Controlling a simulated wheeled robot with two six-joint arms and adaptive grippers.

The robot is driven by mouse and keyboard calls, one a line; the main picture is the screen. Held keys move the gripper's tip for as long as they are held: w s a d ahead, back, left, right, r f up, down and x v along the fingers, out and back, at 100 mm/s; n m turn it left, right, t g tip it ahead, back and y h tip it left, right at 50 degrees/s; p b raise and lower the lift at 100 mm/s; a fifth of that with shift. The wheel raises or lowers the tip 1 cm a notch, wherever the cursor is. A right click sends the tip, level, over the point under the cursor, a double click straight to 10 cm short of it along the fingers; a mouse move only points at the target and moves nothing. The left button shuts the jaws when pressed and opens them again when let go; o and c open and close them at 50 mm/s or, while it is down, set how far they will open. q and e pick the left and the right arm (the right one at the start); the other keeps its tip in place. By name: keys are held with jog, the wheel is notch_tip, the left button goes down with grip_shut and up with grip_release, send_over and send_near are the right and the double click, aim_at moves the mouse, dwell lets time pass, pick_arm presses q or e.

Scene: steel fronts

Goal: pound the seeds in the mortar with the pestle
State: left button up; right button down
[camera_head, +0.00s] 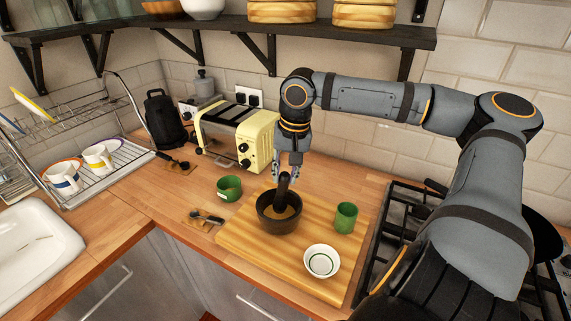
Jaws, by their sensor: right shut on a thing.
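The dark mortar (274,222) stands upright on the wooden cutting board (246,243), with light brown seeds visible inside. The dark pestle (284,183) stands nearly upright with its lower end inside the mortar's opening. My right gripper (286,172) is above the mortar, pointing down, and is shut on the pestle's upper part. Whether the pestle's tip touches the seeds cannot be told. My left gripper does not show.
A green cup (345,217) and a white bowl (321,261) stand on the board. Another green cup (229,188) and a small spoon (207,218) lie left of it. A toaster (237,137) stands behind, a gas hob (405,220) right, a shelf (230,27) above.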

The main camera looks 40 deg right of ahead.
jog(key=shift+f+b, duration=1.4)
jog(key=shift+f, duration=0.3)
notch_tip(320, 180, up, 4)
jog(key=p, duration=0.4)
jog(key=shift+f, duration=0.25)
